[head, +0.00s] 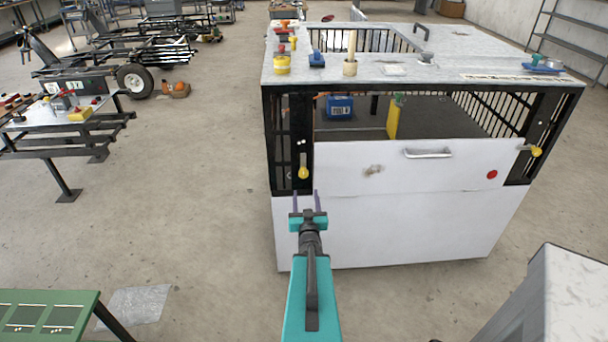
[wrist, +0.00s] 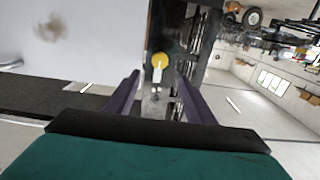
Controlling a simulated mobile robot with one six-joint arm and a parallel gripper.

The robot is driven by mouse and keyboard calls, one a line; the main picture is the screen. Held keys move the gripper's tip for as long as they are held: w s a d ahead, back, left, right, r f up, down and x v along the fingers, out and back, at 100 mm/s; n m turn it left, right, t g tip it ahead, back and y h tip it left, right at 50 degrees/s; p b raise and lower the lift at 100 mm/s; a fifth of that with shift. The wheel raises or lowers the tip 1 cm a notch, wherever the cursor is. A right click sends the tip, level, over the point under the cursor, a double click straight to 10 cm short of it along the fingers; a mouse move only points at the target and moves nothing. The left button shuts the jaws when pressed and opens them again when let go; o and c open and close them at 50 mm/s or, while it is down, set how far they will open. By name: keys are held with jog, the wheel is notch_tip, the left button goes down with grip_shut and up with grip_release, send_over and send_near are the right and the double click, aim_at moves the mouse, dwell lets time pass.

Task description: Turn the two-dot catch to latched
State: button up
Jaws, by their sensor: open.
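The two-dot catch (head: 303,172) is on the dark left front post of the white cage cart. It has a yellow knob at its lower end and hangs about straight down. Two small pale dots show above it. In the wrist view its yellow knob (wrist: 159,60) and pale lever appear between my fingers. My gripper (head: 306,195) is open and empty, its fingertips near and just below the knob in the head view. It also shows in the wrist view (wrist: 158,77). I see no contact with the catch. The white drop panel (head: 400,168) is up beside the post.
A second yellow-knobbed catch (head: 537,151) points sideways on the right post. The panel carries a handle (head: 428,153) and a red dot. Small items stand on the cart top. A green table (head: 45,295) is at lower left; a grey block (head: 550,300) is at lower right.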

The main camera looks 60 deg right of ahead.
aim_at(304, 174)
jog(key=shift+w+d+f+b, duration=0.1)
jog(key=shift+d+b, duration=0.05)
jog(key=shift+b, duration=0.2)
jog(key=b+x, duration=0.4)
jog(key=b, duration=0.4)
jog(key=shift+w+d+b, duration=0.25)
jog(key=shift+d+b, duration=0.15)
jog(key=shift+b, duration=0.85)
jog(key=b+x, duration=0.2)
jog(key=b, duration=0.2)
jog(key=shift+w+d, duration=0.4)
jog(key=shift+d, duration=0.1)
jog(key=shift+p+x, duration=0.45)
jog(key=shift+x, duration=1.95)
